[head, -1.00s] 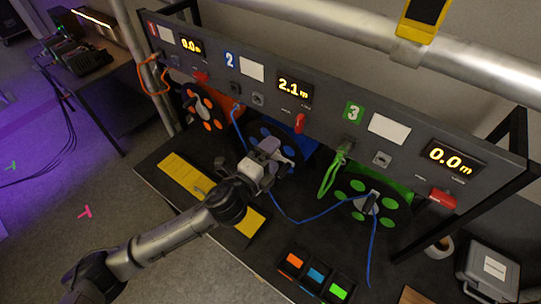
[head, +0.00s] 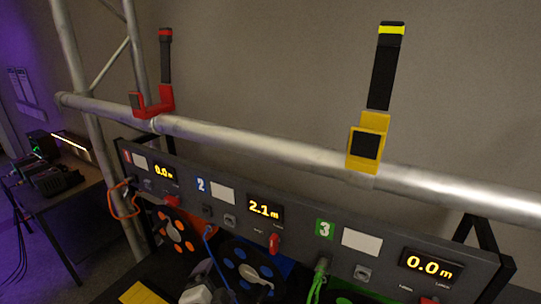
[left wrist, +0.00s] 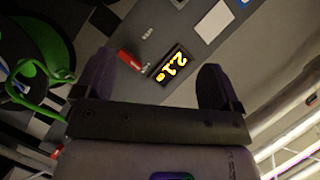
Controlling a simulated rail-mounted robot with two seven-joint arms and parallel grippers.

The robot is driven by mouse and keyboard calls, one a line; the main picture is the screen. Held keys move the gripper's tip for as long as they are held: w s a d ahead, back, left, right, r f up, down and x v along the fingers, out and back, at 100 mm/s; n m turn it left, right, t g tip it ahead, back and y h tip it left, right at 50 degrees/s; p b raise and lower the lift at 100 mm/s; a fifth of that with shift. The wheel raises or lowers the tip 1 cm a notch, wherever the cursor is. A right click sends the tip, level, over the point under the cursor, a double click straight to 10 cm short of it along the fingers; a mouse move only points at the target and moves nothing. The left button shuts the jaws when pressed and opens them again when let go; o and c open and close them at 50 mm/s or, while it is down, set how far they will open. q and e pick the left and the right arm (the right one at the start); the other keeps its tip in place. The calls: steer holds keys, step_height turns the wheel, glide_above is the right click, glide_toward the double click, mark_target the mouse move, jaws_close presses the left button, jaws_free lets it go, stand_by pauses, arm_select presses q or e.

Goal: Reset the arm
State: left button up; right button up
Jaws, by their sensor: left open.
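My left gripper (head: 203,280) shows at the bottom edge of the head view, in front of the cable panel (head: 300,235) and beside the blue reel (head: 248,268). In the left wrist view its two fingers (left wrist: 158,82) stand wide apart with nothing between them. Beyond them lie the panel's 2.1 m display (left wrist: 169,67) and a red lever (left wrist: 131,60). Most of my left arm is below the head view. My right gripper is in neither view.
A truss tube (head: 260,143) runs above the panel, with a red clamp (head: 152,103) and a yellow clamp (head: 368,143) on it. An orange cable (head: 118,203), a blue cable (head: 208,236) and a green cable (head: 317,283) come from the panel. A side table (head: 60,190) stands left.

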arm_select(q)
steer(key=s+a+r+n+g+y+p, duration=0.1)
steer(key=s+a+r+n+g+p, duration=0.15)
steer(key=s+n, duration=0.25)
steer(key=s+a+f+n+g+p, duration=0.2)
steer(key=s+f, duration=0.3)
steer(key=s, duration=0.5)
steer(key=s+a+f+n+g+p, duration=0.2)
steer(key=s+f+g, duration=0.2)
steer(key=s, duration=0.6)
steer(key=s+a+f+n+g+p, duration=0.2)
steer(key=s+f+g, duration=0.1)
steer(key=s+f, duration=0.5)
steer(key=shift+s+a+p, duration=0.4)
steer(key=shift+s, duration=0.8)
